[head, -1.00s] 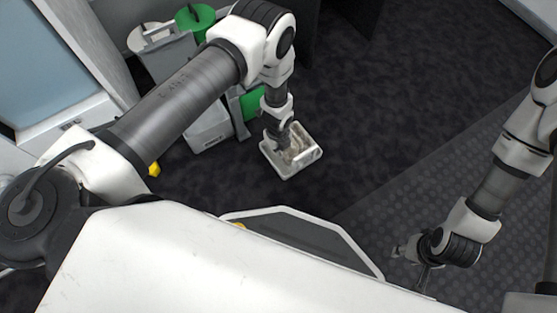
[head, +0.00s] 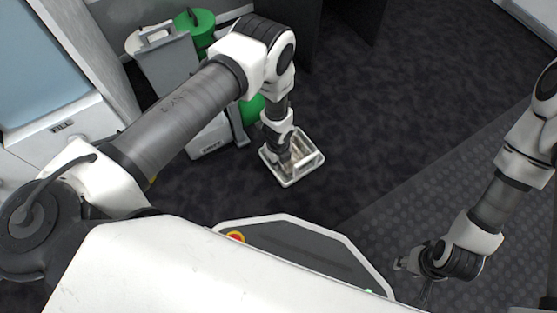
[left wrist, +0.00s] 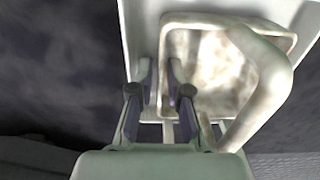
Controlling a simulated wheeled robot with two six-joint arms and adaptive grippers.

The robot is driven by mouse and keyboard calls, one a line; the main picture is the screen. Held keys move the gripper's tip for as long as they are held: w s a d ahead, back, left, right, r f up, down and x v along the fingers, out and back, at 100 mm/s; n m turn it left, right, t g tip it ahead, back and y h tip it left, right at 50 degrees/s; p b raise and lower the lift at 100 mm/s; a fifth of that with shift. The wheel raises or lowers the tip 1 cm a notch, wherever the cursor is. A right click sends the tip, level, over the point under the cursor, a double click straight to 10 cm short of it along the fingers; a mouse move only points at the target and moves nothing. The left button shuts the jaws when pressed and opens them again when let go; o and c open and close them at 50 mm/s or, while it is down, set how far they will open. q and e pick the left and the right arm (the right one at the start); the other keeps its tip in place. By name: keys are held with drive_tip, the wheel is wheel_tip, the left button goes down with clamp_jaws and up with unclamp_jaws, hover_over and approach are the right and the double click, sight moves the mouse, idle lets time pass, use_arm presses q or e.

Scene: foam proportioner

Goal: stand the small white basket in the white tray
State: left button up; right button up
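The white tray (head: 316,165) stands on the dark floor in the middle of the head view. The small white basket (head: 299,154) is in it, partly hidden by my left gripper (head: 287,163). In the left wrist view, the basket (left wrist: 205,75) shows its stained inside and thick curved handle (left wrist: 272,72), with the tray's pale rim (left wrist: 131,30) around it. My left fingers (left wrist: 160,80) are apart, one on each side of the basket's left edge; a gap shows between them. My right gripper (head: 408,264) is far from the tray at lower right; its finger opening is unclear.
Grey bins (head: 168,65) and a green-lidded bin (head: 195,22) stand behind and left of the tray. A white box (head: 210,138) is close left of it. Dark floor (head: 400,110) to the right is clear.

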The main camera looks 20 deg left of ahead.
use_arm(q)
wheel_tip(320, 180, up, 12)
drive_tip(key=p, duration=1.1)
drive_tip(key=shift+r, duration=0.2)
drive_tip(key=shift+s, duration=0.15)
drive_tip(key=s+a+r+n, duration=0.4)
drive_tip(key=s+r+n, duration=0.2)
drive_tip(key=s+n, duration=0.4)
drive_tip(key=s+a+r+n, duration=0.4)
drive_tip(key=s+r+n, duration=0.3)
drive_tip(key=s+n, duration=0.4)
drive_tip(key=n, duration=0.4)
drive_tip(key=shift+s+a, duration=0.15)
drive_tip(key=shift+s, duration=0.05)
